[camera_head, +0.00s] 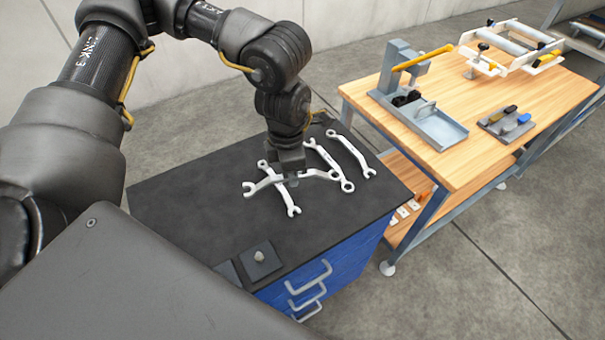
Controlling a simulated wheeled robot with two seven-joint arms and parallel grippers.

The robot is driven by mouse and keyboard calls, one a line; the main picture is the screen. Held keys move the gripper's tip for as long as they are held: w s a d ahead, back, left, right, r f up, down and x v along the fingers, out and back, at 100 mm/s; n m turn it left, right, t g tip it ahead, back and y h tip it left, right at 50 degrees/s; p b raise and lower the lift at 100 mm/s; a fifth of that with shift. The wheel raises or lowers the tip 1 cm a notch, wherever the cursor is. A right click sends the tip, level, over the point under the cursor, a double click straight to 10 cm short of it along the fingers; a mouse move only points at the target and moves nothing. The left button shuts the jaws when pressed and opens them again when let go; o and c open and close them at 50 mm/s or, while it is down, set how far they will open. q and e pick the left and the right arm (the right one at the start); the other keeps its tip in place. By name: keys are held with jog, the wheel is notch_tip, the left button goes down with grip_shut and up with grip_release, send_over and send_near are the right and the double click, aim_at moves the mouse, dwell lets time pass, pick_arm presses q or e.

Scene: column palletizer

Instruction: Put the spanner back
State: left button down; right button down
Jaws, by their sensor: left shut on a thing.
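My left gripper (292,179) points down over the black top of the blue cabinet and is shut on a silver spanner (262,184). This spanner lies crosswise in the picture, and its open jaw sticks out to the left of the fingers. Another spanner (287,198) passes under or beside the gripper, its jaw toward the front. Two more spanners, one in the middle (324,157) and one at the right (352,153), lie slanted on the top. Whether the held spanner touches the others is unclear. My right gripper is out of view.
The cabinet's black top (190,205) is bare at left and front right. A dark square plate with a small knob (260,259) sits at its front edge. A wooden workbench (460,160) with a grey press (420,120) stands close at right.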

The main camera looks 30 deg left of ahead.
aim_at(278, 178)
pick_arm(q)
jog(key=n, duration=0.6)
jog(key=shift+s+a+r, duration=0.1)
jog(key=shift+s+a, duration=0.15)
jog(key=shift+s, duration=0.15)
jog(key=n, duration=0.4)
jog(key=shift+s+a+t+p, duration=0.2)
jog(key=shift+s+t+p, duration=0.1)
jog(key=shift+p, duration=0.1)
jog(key=n, duration=0.6)
jog(key=shift+s+a+r+y, duration=0.15)
jog(key=shift+s+a+y, duration=0.1)
jog(key=shift+y, duration=0.15)
jog(key=n, duration=0.5)
jog(key=shift+s+a+r+p, duration=0.1)
jog(key=shift+s+a+p, duration=0.15)
jog(key=shift+p, duration=0.15)
jog(key=shift+w+n, duration=0.1)
jog(key=shift+n, duration=0.2)
